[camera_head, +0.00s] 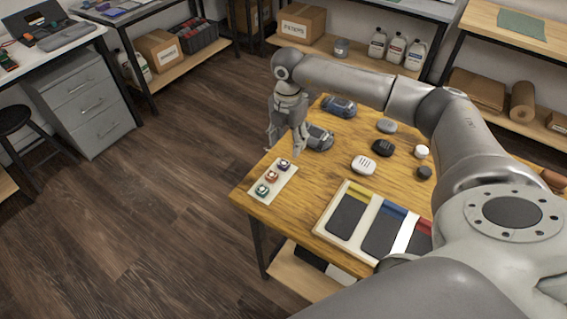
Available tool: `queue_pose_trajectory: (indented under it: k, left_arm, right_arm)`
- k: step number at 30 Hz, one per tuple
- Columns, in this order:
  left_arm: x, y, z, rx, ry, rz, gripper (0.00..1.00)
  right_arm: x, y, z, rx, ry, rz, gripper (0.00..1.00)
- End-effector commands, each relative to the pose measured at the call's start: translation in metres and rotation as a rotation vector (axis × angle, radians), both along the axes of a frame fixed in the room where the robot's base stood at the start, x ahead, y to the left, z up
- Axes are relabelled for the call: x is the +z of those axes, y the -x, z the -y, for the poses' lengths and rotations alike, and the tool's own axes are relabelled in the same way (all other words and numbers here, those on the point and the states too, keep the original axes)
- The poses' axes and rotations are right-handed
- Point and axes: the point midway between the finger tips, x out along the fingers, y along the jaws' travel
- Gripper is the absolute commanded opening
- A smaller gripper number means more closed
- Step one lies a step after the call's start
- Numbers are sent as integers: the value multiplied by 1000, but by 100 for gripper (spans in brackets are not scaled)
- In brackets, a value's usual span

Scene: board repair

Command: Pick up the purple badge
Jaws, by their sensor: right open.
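The purple badge (285,165) sits at the far end of a small white strip (279,188) near the left corner of the wooden table. A red-orange badge (271,176) and a green badge (262,190) sit in line with it on the same strip. My right gripper (286,149) points down with its fingers apart, above and a little behind the purple badge in the picture. Nothing shows between the fingers. I cannot tell its exact height over the badge. My left gripper is out of view.
A tray (342,250) with dark panels and yellow, blue and red bands lies at the front. A grey-blue device (320,138) stands close beside my right gripper, with another (339,107) behind it. Several dark and white rounded items lie farther right. Bare wood surrounds the strip.

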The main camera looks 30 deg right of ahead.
Motion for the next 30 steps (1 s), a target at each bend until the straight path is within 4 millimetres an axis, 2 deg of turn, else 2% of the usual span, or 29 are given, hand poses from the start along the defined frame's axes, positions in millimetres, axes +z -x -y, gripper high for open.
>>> queue_pose_trajectory:
  k: [8,15,24,25,30]
  left_arm:
    - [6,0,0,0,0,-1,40]
    - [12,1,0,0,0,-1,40]
    - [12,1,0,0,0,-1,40]
    - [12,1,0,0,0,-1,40]
    - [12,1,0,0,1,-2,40]
  right_arm:
    - [-24,2,-3,2,-1,-3,54]
    - [-59,4,-7,3,-2,-1,54]
    - [-66,3,-6,3,-3,1,54]
    - [-66,3,-6,3,-3,1,52]
    - [-65,3,-7,3,-3,1,30]
